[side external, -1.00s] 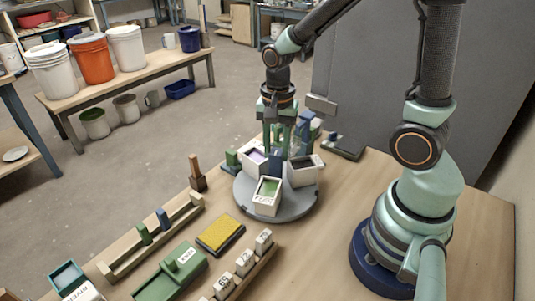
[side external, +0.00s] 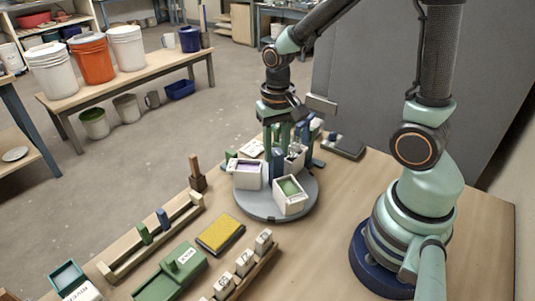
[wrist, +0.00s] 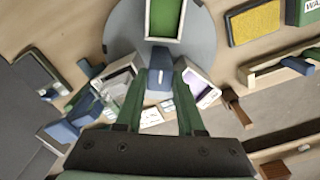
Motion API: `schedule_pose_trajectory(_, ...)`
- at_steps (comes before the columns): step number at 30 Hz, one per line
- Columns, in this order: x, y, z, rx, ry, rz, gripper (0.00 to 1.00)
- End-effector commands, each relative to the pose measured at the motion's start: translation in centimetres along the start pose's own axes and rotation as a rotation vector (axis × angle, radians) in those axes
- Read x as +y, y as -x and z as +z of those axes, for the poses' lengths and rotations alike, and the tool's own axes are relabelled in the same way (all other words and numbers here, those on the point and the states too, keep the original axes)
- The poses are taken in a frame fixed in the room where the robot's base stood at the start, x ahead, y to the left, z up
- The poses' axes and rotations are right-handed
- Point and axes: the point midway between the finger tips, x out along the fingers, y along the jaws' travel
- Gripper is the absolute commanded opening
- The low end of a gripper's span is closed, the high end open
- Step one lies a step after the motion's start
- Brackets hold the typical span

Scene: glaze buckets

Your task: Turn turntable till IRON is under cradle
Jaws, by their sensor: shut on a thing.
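The grey turntable (side external: 262,211) carries three white buckets. One with purple inside (side external: 243,181) is at the left, one with green inside (side external: 288,208) at the front right, and a third (side external: 296,159) at the back right, partly hidden. My gripper (wrist: 160,76) is shut on the blue knob (wrist: 159,60) at the turntable's middle. In the wrist view, the green bucket (wrist: 164,40) is beyond the knob, the purple bucket (wrist: 206,94) right, the third bucket (wrist: 117,78) left. I cannot read an IRON label. A blue structure (side external: 313,128) behind the turntable may be the cradle; my gripper partly hides it.
A yellow sponge in a dark tray (side external: 221,234), a wooden rack (side external: 150,240), a green block (side external: 170,273) and white labelled blocks (side external: 244,262) stand in front and left. A dark tray (side external: 343,147) lies behind right. The table right of the turntable is clear.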

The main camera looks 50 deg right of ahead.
Motion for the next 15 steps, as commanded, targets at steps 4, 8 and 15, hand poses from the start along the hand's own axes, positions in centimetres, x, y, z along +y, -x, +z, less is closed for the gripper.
schedule_pose_trajectory(4,-0.02,0.11,0.02,-0.001,-0.001,0.0,0.0)
schedule_pose_trajectory(8,-0.02,0.1,0.02,0.0,-0.002,0.0,0.62)
schedule_pose_trajectory(15,-0.01,0.05,0.01,0.0,-0.003,0.0,0.62)
